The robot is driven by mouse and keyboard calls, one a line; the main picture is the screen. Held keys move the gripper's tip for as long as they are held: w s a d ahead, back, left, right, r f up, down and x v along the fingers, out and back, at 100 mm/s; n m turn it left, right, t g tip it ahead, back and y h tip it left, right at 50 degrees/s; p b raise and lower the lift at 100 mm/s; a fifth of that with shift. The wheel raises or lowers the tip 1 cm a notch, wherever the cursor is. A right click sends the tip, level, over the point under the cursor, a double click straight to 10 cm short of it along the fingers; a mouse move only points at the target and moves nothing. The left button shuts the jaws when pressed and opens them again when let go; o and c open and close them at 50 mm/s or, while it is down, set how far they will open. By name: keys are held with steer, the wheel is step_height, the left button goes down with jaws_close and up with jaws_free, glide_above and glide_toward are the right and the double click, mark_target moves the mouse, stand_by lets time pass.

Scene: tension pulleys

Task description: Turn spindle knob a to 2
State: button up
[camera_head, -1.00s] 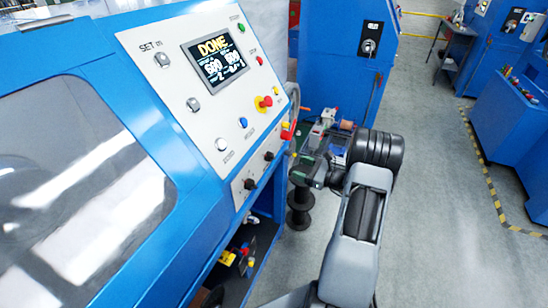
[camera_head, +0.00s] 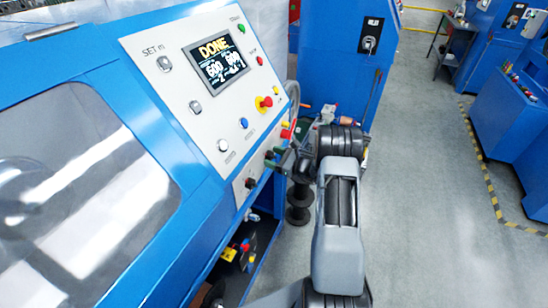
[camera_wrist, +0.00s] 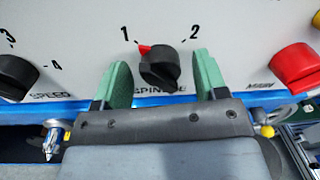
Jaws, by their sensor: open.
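The black spindle knob (camera_wrist: 158,68) is in the middle of the wrist view, between the printed numbers 1 and 2. Its red pointer mark is turned to the upper left, toward the 1. My gripper (camera_wrist: 162,60) is open, with one green finger on each side of the knob and a visible gap at both sides. The label under the knob is partly hidden by the knob and a finger. In the head view my gripper (camera_head: 282,160) is at the lower right of the machine's panel, close to a black knob (camera_head: 270,155).
A black speed knob (camera_wrist: 14,76) is left of the fingers and a red knob (camera_wrist: 298,68) is to the right. The control panel (camera_head: 190,80) carries buttons and a screen (camera_head: 217,62) reading DONE. Open floor (camera_head: 430,200) lies to the right.

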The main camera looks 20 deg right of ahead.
steer(key=shift+c, duration=0.4)
steer(key=c, duration=0.8)
steer(key=shift+c, duration=0.2)
steer(key=m, duration=0.4)
steer(key=shift+b, duration=0.3)
steer(key=m, duration=0.4)
steer(key=shift+w+d+m+g, duration=0.1)
steer(key=shift+m+g, duration=0.2)
steer(key=shift+g, duration=0.1)
steer(key=m+p, duration=0.1)
steer(key=m, duration=0.3)
steer(key=m+p, duration=0.1)
steer(key=m, duration=0.3)
steer(key=shift+d+g+y+p, duration=0.1)
steer(key=shift+g+y+p, duration=0.2)
steer(key=shift+p, duration=0.05)
steer(key=shift+m, duration=0.4)
